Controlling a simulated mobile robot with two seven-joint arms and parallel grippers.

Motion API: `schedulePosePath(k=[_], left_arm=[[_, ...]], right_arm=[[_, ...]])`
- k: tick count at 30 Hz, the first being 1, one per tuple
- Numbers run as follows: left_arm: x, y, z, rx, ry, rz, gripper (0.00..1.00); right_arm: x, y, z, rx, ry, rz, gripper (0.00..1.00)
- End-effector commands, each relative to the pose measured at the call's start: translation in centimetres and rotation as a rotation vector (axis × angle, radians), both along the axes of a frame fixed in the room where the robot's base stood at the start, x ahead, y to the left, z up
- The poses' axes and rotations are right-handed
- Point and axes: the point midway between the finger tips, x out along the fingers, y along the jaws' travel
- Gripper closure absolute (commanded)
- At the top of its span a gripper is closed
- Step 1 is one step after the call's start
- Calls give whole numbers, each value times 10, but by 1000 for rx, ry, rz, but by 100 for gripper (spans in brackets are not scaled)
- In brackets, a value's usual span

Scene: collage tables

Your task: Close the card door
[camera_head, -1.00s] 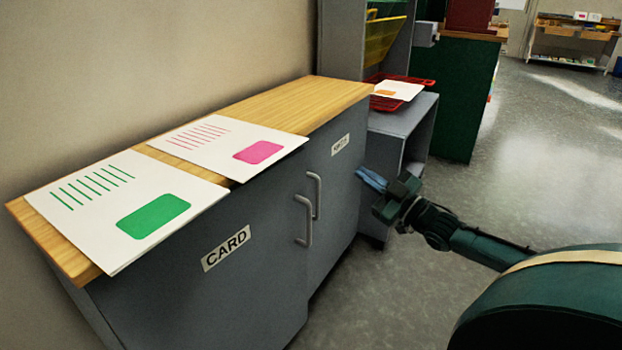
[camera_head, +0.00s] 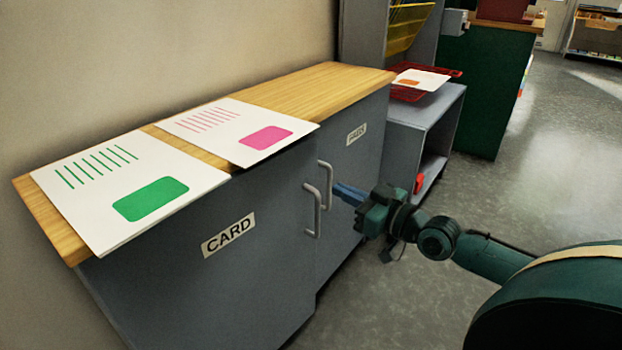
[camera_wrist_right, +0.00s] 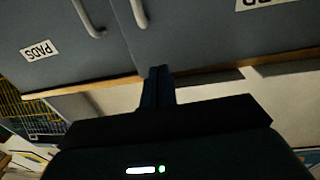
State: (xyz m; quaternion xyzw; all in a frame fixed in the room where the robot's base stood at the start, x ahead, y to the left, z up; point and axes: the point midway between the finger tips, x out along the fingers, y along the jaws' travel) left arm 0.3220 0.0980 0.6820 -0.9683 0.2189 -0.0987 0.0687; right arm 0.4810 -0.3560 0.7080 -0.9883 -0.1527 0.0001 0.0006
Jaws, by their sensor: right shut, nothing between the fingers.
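The card door (camera_head: 215,280) is the grey left door of the cabinet, labelled CARD. It looks nearly in line with the pads door (camera_head: 352,200), with a small step at their lower edges; I cannot tell if it is fully shut. Its handle (camera_head: 312,210) is a curved grey bar near the seam. My right gripper (camera_head: 342,193) is shut and empty, its blue fingertips in front of the pads door, just right of the two handles. In the right wrist view the shut fingers (camera_wrist_right: 158,85) point toward the doors, and the card door (camera_wrist_right: 210,35) shows too. My left gripper is out of view.
The wooden cabinet top (camera_head: 330,85) carries a green-marked sheet (camera_head: 95,215) and a pink-marked sheet (camera_head: 215,120), both overhanging the front edge. A grey shelf unit (camera_head: 435,110) with a red tray stands behind right. The floor (camera_head: 540,160) at right is open.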

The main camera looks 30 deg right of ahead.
Motion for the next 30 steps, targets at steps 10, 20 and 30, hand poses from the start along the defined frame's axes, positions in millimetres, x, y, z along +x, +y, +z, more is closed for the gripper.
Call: schedulePosePath(k=[10, 20, 30], left_arm=[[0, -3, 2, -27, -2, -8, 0], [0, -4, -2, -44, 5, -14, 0], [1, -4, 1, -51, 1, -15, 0]], right_arm=[[43, 13, 1, 3, -5, -2, 100], [80, 25, 0, 2, -3, -1, 100], [88, 28, 0, -2, -1, 0, 100]])
